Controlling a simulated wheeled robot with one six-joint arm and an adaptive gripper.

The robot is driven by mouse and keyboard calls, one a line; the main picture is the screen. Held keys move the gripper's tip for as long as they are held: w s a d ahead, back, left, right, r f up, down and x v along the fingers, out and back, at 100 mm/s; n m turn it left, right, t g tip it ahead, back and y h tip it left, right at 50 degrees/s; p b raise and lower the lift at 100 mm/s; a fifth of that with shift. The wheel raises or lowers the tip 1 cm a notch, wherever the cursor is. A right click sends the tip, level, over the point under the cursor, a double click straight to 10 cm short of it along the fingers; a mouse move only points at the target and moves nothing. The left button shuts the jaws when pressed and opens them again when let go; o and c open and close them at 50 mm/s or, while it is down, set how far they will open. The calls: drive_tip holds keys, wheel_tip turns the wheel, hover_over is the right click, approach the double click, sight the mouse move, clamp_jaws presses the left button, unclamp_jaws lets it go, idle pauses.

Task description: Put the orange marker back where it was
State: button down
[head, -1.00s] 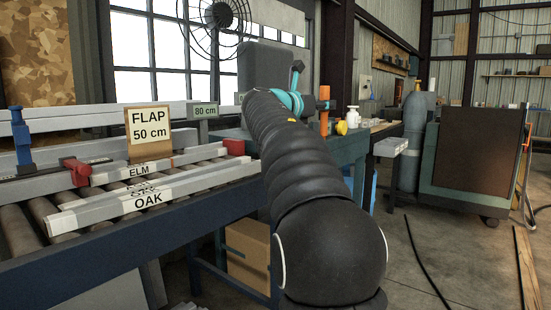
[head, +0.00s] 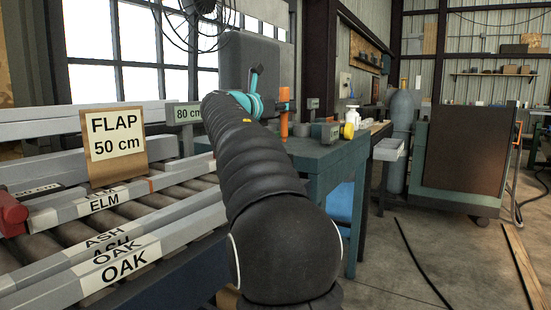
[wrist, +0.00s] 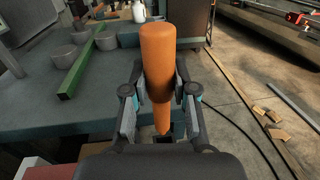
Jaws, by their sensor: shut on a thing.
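The orange marker (wrist: 157,62) stands upright between the fingers of my gripper (wrist: 160,95) in the wrist view. The gripper is shut on it, and its narrower lower end points down in front of the bench. A small dark square shows by its tip; I cannot tell whether they touch. In the head view the marker (head: 284,127) shows as an orange upright at the end of my arm, above the teal bench (head: 325,155). My arm hides part of the bench and most of the gripper there.
Several grey bowls (wrist: 62,56), a green bar (wrist: 77,72) and a white bottle (wrist: 138,12) are on the bench. A roller rack with an OAK board (head: 120,268) and a FLAP 50 cm sign (head: 114,136) stands left. Floor at right (head: 455,255) is mostly open.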

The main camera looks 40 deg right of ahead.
sight(284, 138)
wheel_tip(284, 138, down, 9)
drive_tip(key=b, duration=0.2)
drive_tip(key=shift+s+d+r+b, duration=0.1)
drive_tip(key=shift+b, duration=0.3)
drive_tip(key=c, duration=0.9)
unclamp_jaws()
drive_tip(key=shift+r, duration=0.1)
drive_tip(key=v, duration=1.2)
